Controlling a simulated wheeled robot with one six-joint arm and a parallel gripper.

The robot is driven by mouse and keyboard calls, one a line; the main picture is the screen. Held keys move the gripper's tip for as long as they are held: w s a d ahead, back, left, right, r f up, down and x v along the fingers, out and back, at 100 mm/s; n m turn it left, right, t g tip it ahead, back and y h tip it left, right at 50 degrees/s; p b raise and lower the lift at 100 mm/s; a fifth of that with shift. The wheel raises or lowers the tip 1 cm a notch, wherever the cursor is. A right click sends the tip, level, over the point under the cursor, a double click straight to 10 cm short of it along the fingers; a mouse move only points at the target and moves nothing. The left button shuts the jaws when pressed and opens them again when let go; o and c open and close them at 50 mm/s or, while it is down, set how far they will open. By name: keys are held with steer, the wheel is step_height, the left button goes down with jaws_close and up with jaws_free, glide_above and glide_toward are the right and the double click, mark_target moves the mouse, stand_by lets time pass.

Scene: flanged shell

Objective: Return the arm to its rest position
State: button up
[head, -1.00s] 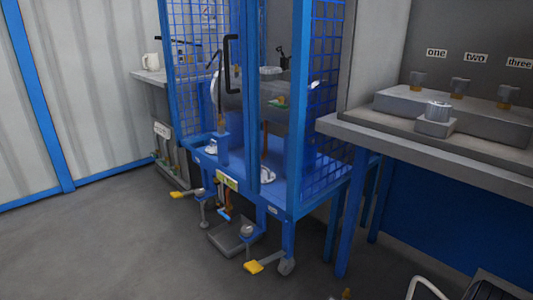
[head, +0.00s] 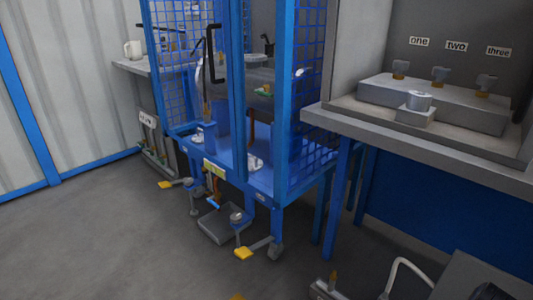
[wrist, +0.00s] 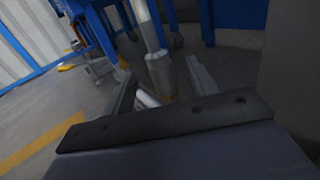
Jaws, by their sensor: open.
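My gripper shows in the wrist view (wrist: 160,82), with its two grey fingers apart. A grey rod with a brownish end (wrist: 160,72) appears between or just beyond the fingers; I cannot tell whether it touches them. In the head view, a grey part with a small orange-brown tip at the bottom edge looks like my gripper (head: 328,288), low in front of the bench. Part of my arm shows at the bottom right, cut off by the frame.
A blue mesh-sided frame (head: 238,120) with yellow pedals (head: 243,253) stands at centre. Grey floor (head: 90,240) at left is clear.

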mark_target(388, 294)
steer(key=w, duration=0.2)
steer(key=w+b, duration=0.1)
steer(key=w, duration=0.1)
steer(key=w+b, duration=0.1)
steer(key=w, duration=0.1)
steer(key=shift+w+a+f, duration=0.2)
steer(key=shift+w+a, duration=0.1)
steer(key=shift+a, duration=0.1)
step_height(388, 294, up, 5)
steer(key=shift+w+d+f+p, duration=0.1)
steer(key=shift+f+p, duration=0.1)
steer(key=shift+p, duration=0.75)
steer(key=shift+r+p, duration=0.25)
steer(key=shift+p, duration=0.15)
steer(key=shift+f+p, duration=0.1)
steer(key=shift+p, duration=0.4)
step_height(388, 294, up, 3)
steer(key=p, duration=0.2)
steer(key=shift+p, duration=0.4)
